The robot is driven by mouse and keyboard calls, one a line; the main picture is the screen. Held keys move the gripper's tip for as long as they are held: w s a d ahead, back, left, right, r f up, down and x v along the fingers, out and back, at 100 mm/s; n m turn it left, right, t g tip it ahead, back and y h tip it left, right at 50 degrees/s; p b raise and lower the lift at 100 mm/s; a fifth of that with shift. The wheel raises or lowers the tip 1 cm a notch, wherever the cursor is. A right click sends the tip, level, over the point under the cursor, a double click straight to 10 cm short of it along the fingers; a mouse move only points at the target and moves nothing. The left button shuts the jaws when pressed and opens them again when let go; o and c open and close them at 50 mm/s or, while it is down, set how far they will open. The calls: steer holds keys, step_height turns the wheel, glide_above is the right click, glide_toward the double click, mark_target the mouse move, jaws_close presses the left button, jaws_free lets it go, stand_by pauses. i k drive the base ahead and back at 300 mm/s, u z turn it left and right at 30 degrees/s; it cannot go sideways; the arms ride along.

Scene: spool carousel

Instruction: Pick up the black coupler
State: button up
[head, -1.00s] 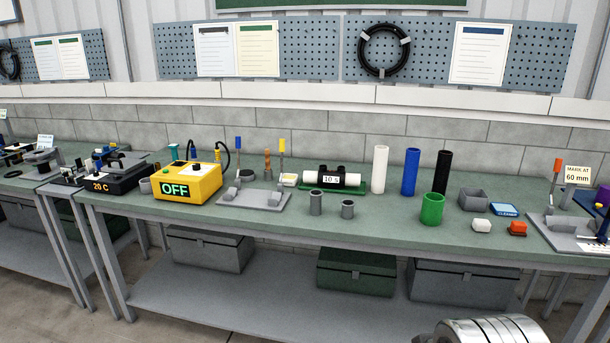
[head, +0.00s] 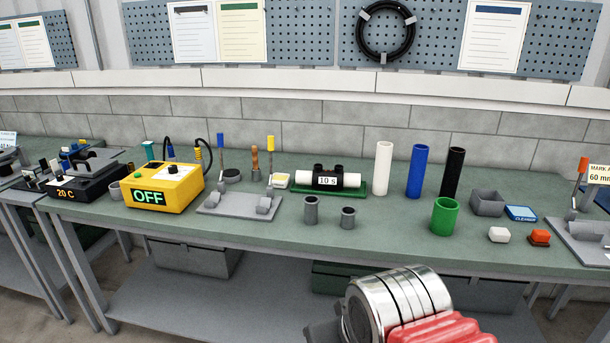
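A black sleeve with two short upright studs and a "10 s" label (head: 327,180) sits around the middle of a white pipe (head: 298,178) in a green cradle (head: 362,189) on the bench. It is the thing that best fits the black coupler. A separate black tube (head: 453,172) stands upright farther right, beside a blue tube (head: 417,171) and a white tube (head: 383,168). Part of my arm, silver with a red section, shows at the bottom right, in front of the bench. My gripper's fingers are not in view.
Two grey cylinders (head: 311,210) stand in front of the cradle. A yellow box reading OFF (head: 166,188) and a grey clamp fixture (head: 238,206) are to the left. A green cup (head: 445,216) and a grey bin (head: 487,202) are to the right. The bench's front edge is mostly clear.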

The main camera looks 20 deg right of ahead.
mark_target(323, 179)
steer(key=u, duration=0.35)
steer(key=i, duration=1.35)
steer(key=u, duration=0.4)
